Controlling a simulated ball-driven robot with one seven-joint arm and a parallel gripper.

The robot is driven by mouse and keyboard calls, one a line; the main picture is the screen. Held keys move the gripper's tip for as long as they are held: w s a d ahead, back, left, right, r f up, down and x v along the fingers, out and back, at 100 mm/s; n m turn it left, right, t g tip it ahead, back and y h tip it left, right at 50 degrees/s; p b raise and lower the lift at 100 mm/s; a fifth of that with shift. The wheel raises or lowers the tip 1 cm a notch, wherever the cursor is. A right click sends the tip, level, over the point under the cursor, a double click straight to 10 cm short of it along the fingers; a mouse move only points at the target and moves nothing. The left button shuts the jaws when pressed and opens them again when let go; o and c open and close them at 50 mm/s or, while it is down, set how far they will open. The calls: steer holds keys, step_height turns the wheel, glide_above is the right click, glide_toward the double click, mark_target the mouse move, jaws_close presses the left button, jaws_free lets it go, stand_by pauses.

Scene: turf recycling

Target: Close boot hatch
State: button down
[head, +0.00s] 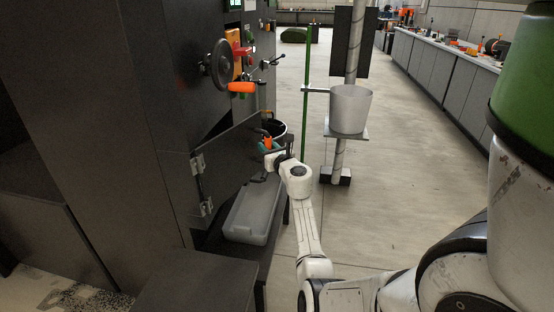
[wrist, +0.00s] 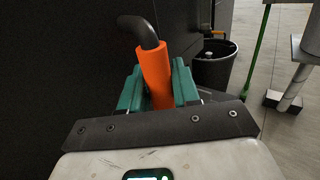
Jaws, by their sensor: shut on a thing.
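The boot hatch (head: 234,160) is a dark flat door on the black machine, hung on two pale hinges at its left edge. In the head view it stands swung out from the machine over a grey bin. Its dark face also fills the left of the wrist view (wrist: 60,60). An orange handle grip (wrist: 155,75) on a bent black bar stands out from the hatch. My gripper (wrist: 158,88) has its green jaws shut around the orange grip. In the head view my gripper (head: 266,147) is at the hatch's far edge, partly hidden by my wrist.
A grey bin (head: 240,228) sits on a dark ledge below the hatch. A black bucket (wrist: 214,68) stands beyond my gripper. A pole stand with a pale bucket (head: 350,108) is to the right. A handwheel (head: 220,65) and levers are above. Open floor lies right.

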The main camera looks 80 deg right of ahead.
mark_target(255, 146)
steer(key=w+n+t+y+b, duration=0.1)
steer(key=w, duration=0.1)
steer(key=w+d+n+t+y+b, duration=0.1)
steer(key=w+b, duration=0.1)
steer(key=w, duration=0.1)
steer(key=w+d+n+t+y+b, duration=0.1)
steer(key=w, duration=0.1)
steer(key=shift+w+f+y, duration=0.15)
steer(key=shift+y, duration=0.25)
steer(key=shift+w+n+t+y+b, duration=0.4)
steer(key=shift+w+n+y+b, duration=0.15)
steer(key=shift+w, duration=0.25)
steer(key=c, duration=1)
jaws_free()
steer(key=shift+o, duration=0.2)
steer(key=shift+s, duration=0.15)
steer(key=shift+s, duration=0.3)
steer(key=p+v, duration=0.3)
steer(key=v, duration=0.7)
steer(key=shift+a, duration=0.25)
steer(key=shift+w, duration=0.1)
